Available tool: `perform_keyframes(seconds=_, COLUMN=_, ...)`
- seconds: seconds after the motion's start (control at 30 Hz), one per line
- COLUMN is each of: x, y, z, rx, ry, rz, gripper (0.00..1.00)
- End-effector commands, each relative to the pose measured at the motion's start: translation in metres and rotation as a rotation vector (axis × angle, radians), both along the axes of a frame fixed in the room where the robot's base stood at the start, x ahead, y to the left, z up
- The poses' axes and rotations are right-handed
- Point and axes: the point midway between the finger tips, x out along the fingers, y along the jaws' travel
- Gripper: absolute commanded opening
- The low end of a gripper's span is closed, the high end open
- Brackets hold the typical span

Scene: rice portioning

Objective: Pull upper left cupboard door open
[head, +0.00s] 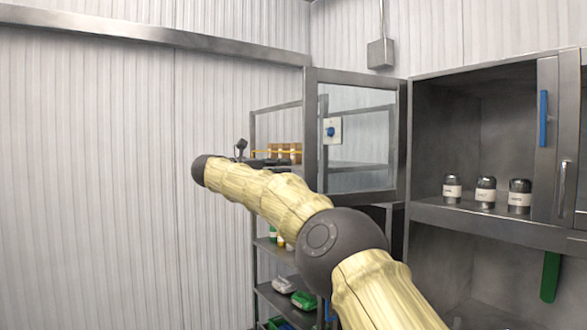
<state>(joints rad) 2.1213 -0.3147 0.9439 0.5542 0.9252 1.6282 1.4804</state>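The upper cupboard (480,72) is at the right. Its left door (398,150), a grey metal frame with a glass pane, stands wide open, swung out to the left. The open bay holds three dark jars with white labels (486,190) on its shelf. My arm crosses the picture from the lower right to the left of the door. What looks like my gripper (262,161) shows as small dark parts behind my forearm, left of the door's frame. Its fingers are mostly hidden, so I cannot tell whether it is open or touches the door.
A metal rack (254,215) stands behind the door, with brown containers (287,150) on an upper shelf and green and white items (303,300) lower down. The corrugated wall (90,180) at the left is bare.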

Motion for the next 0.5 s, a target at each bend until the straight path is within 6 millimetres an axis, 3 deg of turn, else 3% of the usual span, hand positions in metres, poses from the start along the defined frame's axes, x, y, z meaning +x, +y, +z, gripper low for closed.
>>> perform_keyframes(seconds=0.2, x=-0.016, y=0.021, z=0.0, rx=-0.001, ry=0.0, rz=0.001, gripper=0.19)
perform_keyframes(seconds=0.5, x=-0.021, y=0.026, z=0.0, rx=-0.001, ry=-0.001, rz=0.0, gripper=0.19)
